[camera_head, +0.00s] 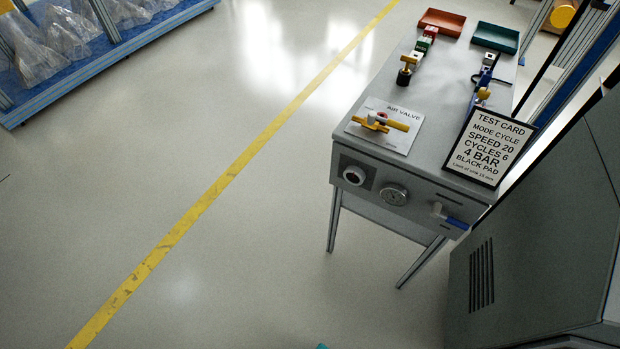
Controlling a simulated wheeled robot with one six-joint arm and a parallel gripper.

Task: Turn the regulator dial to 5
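The grey bench (445,125) carries a yellow air valve handle (384,122), a test card (490,146) reading "4 BAR", and orange (442,22) and teal (495,37) trays. A blue-handled lever (449,216) is right of the gauge. A grey cabinet (540,240) stands right; floor left is clear.

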